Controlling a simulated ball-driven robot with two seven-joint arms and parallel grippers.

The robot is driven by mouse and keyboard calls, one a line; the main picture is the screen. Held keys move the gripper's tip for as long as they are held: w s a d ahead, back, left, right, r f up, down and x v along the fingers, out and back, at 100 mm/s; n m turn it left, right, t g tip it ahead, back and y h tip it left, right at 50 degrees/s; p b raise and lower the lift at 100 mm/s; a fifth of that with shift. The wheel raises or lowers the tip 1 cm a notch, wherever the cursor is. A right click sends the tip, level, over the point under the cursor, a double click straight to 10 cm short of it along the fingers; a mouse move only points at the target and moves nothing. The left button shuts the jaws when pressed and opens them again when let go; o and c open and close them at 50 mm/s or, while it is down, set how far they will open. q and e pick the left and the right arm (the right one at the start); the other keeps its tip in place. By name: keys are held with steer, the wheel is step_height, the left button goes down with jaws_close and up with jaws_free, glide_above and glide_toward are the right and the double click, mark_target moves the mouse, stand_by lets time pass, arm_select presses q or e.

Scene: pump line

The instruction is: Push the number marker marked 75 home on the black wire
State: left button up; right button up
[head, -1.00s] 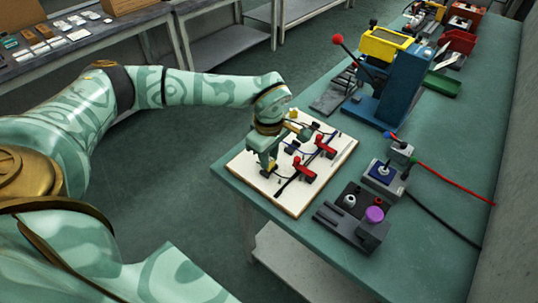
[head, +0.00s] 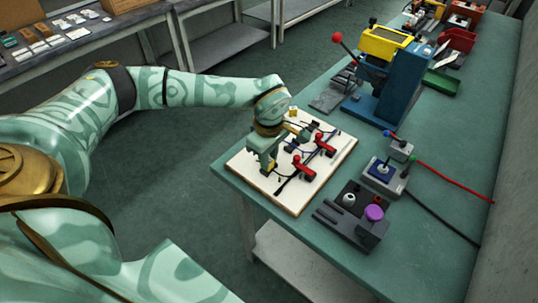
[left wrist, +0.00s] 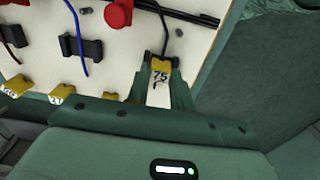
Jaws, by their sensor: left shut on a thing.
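The number marker marked 75 (left wrist: 161,68) is a small yellow piece in the left wrist view, at the tip of my left gripper (left wrist: 163,84). The gripper is shut on it. The black wire (left wrist: 164,35) runs from the marker up to the black strip; I cannot tell how far along the wire the marker sits. In the head view my left gripper (head: 266,160) is over the left part of the white board (head: 296,207), and it hides the marker there. My right gripper is not in view.
Other yellow markers (left wrist: 62,95) lie along the board's edge beside the gripper. Red clamps (head: 303,168) stand on the board. A dark block with a purple knob (head: 374,214) is right of the board, and a blue press (head: 386,95) stands behind.

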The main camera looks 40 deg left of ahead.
arm_select(q)
steer(key=shift+f, duration=0.2)
steer(key=o, duration=1.2)
step_height(320, 180, up, 8)
steer(key=p, duration=0.6)
steer(key=shift+f+p, duration=0.15)
steer(key=shift+p, duration=0.2)
steer(key=shift+f, duration=0.1)
